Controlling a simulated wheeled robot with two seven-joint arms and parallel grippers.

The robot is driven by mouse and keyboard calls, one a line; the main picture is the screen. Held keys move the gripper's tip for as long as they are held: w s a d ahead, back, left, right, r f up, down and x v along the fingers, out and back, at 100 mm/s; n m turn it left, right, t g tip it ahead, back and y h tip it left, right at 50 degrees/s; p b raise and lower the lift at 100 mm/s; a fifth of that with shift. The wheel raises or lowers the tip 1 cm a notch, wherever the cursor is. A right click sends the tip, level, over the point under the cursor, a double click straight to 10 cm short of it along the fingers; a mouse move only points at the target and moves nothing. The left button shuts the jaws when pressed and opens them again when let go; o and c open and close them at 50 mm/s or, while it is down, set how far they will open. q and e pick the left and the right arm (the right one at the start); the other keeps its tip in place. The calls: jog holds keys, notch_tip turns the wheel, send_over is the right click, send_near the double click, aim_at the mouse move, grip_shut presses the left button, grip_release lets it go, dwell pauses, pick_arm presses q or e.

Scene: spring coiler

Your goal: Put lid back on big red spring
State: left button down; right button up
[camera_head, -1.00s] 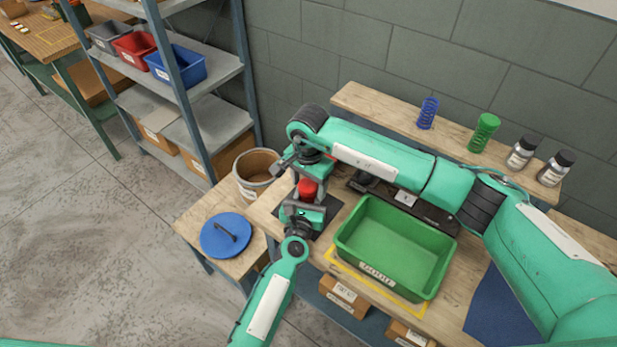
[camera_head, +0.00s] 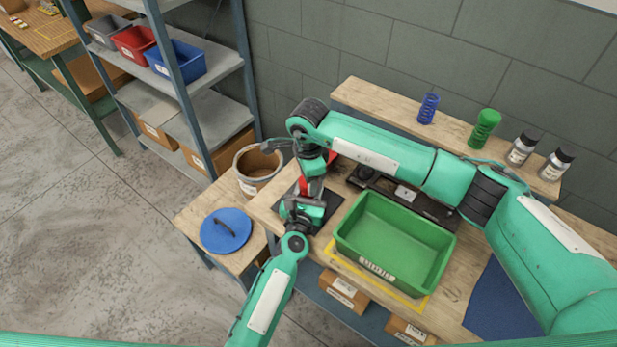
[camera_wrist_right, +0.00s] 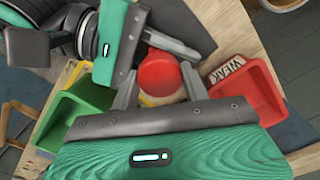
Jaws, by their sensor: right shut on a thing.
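A red round-topped piece (camera_head: 304,184) shows as a small red patch between my two grippers in the head view. In the right wrist view it is a red dome (camera_wrist_right: 160,74) with a cream-yellow part below it. My right gripper (camera_head: 313,168) is shut on this red-topped piece, with a grey finger on each side. My left gripper (camera_head: 303,208) is just below it in the head view; its teal body and dark edge (camera_wrist_right: 125,55) show in the right wrist view. Its fingers are too hidden to read. I cannot tell lid from spring here.
A green bin (camera_head: 352,252) stands right of the grippers. A red bin (camera_wrist_right: 262,92) is close beside them. A round bucket (camera_head: 246,186) and a blue disc with a handle (camera_head: 212,238) are at left. Springs and jars stand on the back ledge (camera_head: 385,112).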

pick_arm(q)
jog(key=shift+w+a, duration=0.1)
pick_arm(e)
jog(key=m, duration=1.1)
jog(key=shift+f+m, duration=0.1)
jog(key=shift+m, duration=0.2)
jog(key=o, duration=1.1)
jog(key=shift+o, duration=0.2)
jog(key=shift+r, duration=0.55)
notch_tip(320, 180, up, 11)
